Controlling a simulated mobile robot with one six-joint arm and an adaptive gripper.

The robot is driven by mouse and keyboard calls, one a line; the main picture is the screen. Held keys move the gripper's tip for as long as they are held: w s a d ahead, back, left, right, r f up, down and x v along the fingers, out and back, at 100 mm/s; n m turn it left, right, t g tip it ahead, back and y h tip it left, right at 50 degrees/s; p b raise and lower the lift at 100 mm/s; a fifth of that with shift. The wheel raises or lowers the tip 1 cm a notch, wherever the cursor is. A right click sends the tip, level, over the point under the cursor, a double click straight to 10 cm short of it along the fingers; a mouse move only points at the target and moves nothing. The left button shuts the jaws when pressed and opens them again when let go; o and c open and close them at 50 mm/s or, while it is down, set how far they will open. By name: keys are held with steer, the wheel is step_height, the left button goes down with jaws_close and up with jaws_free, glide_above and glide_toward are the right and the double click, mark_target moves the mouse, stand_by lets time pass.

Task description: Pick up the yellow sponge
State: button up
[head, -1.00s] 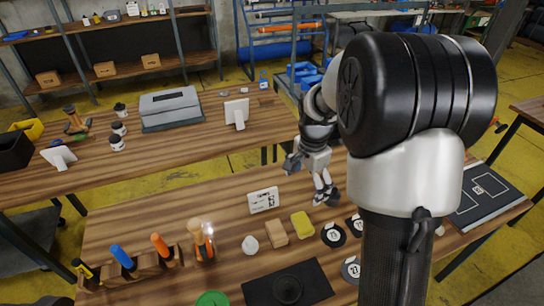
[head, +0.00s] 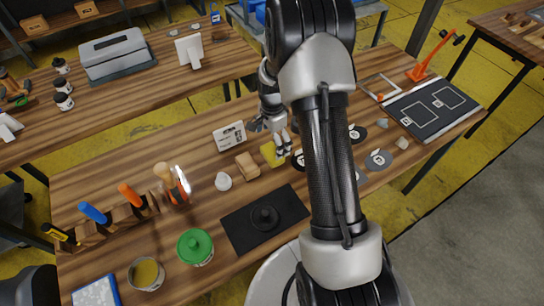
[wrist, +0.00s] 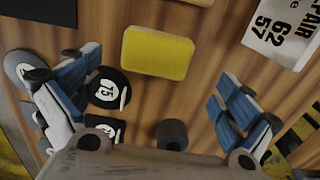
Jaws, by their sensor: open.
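The yellow sponge (head: 268,155) lies flat on the wooden workbench, just right of a tan block, and is partly hidden by my gripper in the head view. In the wrist view the whole yellow sponge (wrist: 157,53) shows, ahead of the fingertips. My gripper (head: 283,147) is over the bench at the sponge's right side in the head view. In the wrist view my gripper (wrist: 157,83) has its blue-padded fingers spread wide, one to each side of the sponge, with nothing held. I cannot tell the exact height above the bench.
A tan block (head: 247,165) and a white sign (head: 229,136) stand close to the sponge. Round black discs (wrist: 108,88) lie beside it. A black mat (head: 265,219), a green-lidded tin (head: 195,246) and a tool rack (head: 120,218) occupy the front and left.

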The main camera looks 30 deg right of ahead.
mark_target(273, 151)
steer(key=shift+s+f+b, duration=0.15)
steer(key=shift+f+b, duration=0.45)
steer(key=shift+f, duration=0.8)
steer(key=shift+s+f+b, duration=0.1)
steer(key=shift+f+b, duration=0.45)
steer(key=shift+f, duration=0.8)
steer(key=shift+r, duration=0.1)
steer(key=shift+c, duration=0.3)
steer(key=c, duration=0.9)
step_height(273, 151, up, 20)
steer(key=p, duration=0.6)
